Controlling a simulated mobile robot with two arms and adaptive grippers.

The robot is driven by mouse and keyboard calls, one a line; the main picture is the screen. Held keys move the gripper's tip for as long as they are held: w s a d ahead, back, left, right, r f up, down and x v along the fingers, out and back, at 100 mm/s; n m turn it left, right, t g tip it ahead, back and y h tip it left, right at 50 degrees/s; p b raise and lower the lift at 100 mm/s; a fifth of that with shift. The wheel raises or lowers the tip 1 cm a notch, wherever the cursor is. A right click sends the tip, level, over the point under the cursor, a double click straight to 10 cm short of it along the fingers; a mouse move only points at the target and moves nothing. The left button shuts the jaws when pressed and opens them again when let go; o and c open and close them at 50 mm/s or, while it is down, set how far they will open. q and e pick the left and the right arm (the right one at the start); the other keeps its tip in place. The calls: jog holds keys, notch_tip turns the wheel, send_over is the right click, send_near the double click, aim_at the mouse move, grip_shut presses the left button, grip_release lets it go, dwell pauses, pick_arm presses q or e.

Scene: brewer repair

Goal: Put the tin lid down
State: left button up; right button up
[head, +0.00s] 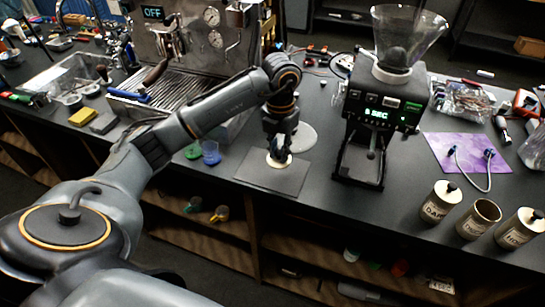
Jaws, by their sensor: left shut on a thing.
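My left gripper (280,151) points down over a dark grey mat (290,182) near the counter's front edge. It is shut on the tin lid (279,162), a small pale round disc below the fingers. The fingers hide the lid's top, and I cannot tell whether the lid touches the mat. An open tin (478,219) without a lid stands at the right. My right gripper is not in view.
Lidded tins (440,203) (519,231) stand beside the open one. A coffee grinder (381,120) stands right of the mat. An espresso machine (190,60) is behind my arm. A grey disc (303,138) lies behind the gripper. A purple mat (440,143) lies at the right.

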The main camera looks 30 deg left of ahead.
aim_at(273, 169)
pick_arm(q)
jog(key=shift+w+a+f, duration=0.15)
jog(key=shift+a+f, duration=0.3)
jog(key=shift+f, duration=0.1)
jog(key=shift+w+a+f, duration=0.15)
jog(key=shift+a+f, duration=0.3)
jog(key=shift+f, duration=0.1)
jog(key=f+p, duration=0.2)
jog(key=f, duration=0.1)
jog(key=shift+a, duration=0.3)
jog(key=shift+f, duration=0.45)
jog(key=shift+w+f, duration=0.1)
jog(key=shift+f, duration=0.05)
jog(key=o, duration=0.9)
